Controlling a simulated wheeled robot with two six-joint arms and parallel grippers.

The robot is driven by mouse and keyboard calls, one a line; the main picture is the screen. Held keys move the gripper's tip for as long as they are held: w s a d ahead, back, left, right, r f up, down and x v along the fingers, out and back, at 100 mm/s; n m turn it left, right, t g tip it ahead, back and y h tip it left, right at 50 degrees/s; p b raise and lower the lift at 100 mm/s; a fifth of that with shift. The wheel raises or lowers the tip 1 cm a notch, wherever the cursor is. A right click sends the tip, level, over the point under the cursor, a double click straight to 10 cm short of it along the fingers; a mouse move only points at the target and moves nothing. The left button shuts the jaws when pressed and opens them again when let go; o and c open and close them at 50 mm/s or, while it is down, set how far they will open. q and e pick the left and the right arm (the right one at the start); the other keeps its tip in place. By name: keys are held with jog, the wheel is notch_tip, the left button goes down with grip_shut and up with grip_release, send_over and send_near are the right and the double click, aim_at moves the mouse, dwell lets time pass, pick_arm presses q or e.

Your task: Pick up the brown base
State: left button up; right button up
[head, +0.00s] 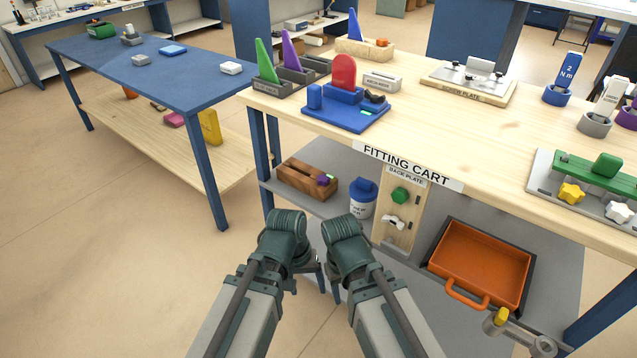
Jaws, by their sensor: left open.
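A brown wooden base (301,178), a block with dark recesses in its top, lies on the grey lower shelf of the fitting cart at the left end. A small purple and green piece (326,180) is at its right end. My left gripper (306,280) is open, low in front of the cart, below and apart from the base in the picture. It is partly hidden by its own wrist. My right gripper (335,282) is close beside it, mostly hidden behind its wrist, so its jaws do not show clearly.
Beside the base on the shelf stand a white jar with a blue lid (363,198), a back plate board (402,215) and an orange tray (480,262). The cart top (450,130) overhangs the shelf. Open floor (120,270) lies to the left.

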pick_arm(q)
jog(key=w+d+n+t+h+b, duration=0.1)
jog(key=w+d+n+h+b, duration=0.15)
jog(key=w+n+h, duration=0.35)
jog(key=n+t+h+b, duration=0.6)
jog(key=n+t, duration=0.4)
jog(key=n, duration=1)
send_near(318, 182)
jog(key=shift+m+h, duration=0.3)
jog(key=shift+h, duration=0.1)
jog(key=x, duration=0.7)
jog(key=shift+w+p, duration=0.15)
jog(key=shift+p, duration=0.25)
jog(key=shift+f+x, duration=0.1)
jog(key=shift+x, duration=1.15)
jog(key=shift+f+x, duration=0.15)
jog(key=shift+x, duration=1.15)
grip_shut()
